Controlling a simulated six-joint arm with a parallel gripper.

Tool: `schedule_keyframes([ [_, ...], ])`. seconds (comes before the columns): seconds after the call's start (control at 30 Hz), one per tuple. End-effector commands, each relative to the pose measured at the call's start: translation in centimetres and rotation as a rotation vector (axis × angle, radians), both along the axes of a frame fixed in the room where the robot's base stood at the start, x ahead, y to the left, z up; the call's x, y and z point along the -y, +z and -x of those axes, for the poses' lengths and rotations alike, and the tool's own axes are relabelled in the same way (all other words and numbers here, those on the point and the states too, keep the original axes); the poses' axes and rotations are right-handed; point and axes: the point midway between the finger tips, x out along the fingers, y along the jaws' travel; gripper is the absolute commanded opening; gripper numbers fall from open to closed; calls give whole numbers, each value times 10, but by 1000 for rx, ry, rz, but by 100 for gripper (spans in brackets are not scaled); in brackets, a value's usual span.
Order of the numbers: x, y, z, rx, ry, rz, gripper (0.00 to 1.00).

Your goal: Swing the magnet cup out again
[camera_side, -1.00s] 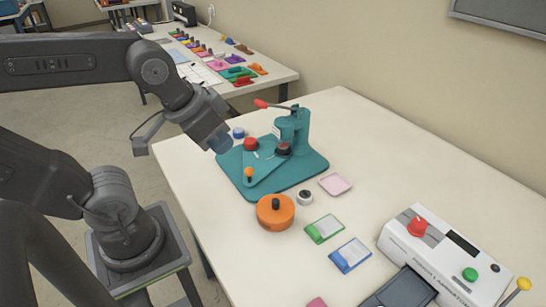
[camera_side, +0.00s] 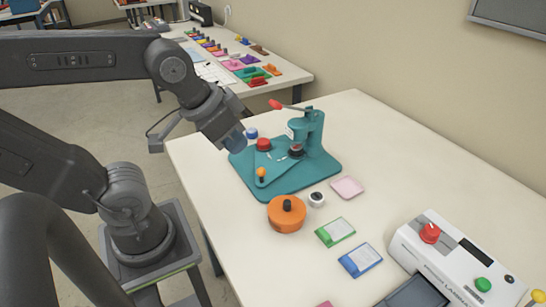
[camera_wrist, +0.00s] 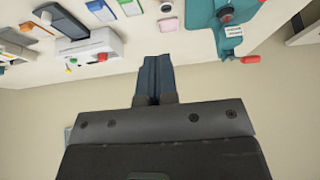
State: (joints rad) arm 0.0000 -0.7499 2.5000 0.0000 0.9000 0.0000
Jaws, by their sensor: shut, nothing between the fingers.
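A teal press (camera_side: 314,128) stands on a teal base plate (camera_side: 322,172) on the white table, its red-tipped lever (camera_side: 290,106) reaching left. A flat teal swing plate (camera_side: 273,165) on the base carries a red cup (camera_side: 263,144) and an orange-topped post (camera_side: 261,174). A dark round cup (camera_side: 296,150) sits under the press head. Which cup is the magnet cup I cannot tell. My gripper (camera_side: 237,138) is shut and empty, above and left of the red cup, apart from it. The wrist view shows the shut blue fingers (camera_wrist: 153,78) and part of the press (camera_wrist: 230,32).
A blue-topped cup (camera_side: 251,133) stands behind the swing plate. An orange round tool (camera_side: 286,215), a small white-and-black part (camera_side: 317,199), a pink pad (camera_side: 347,187), green (camera_side: 336,231) and blue (camera_side: 360,259) cards lie in front. A white laminator (camera_side: 440,250) stands at right.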

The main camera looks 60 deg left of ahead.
Motion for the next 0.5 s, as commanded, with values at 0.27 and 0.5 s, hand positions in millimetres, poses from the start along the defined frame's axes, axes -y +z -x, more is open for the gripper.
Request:
schedule_keyframes([
  [0.27,0,0,-1,-3,2,-1,8],
  [0.5,-14,-6,-29,-132,76,-41,31],
])
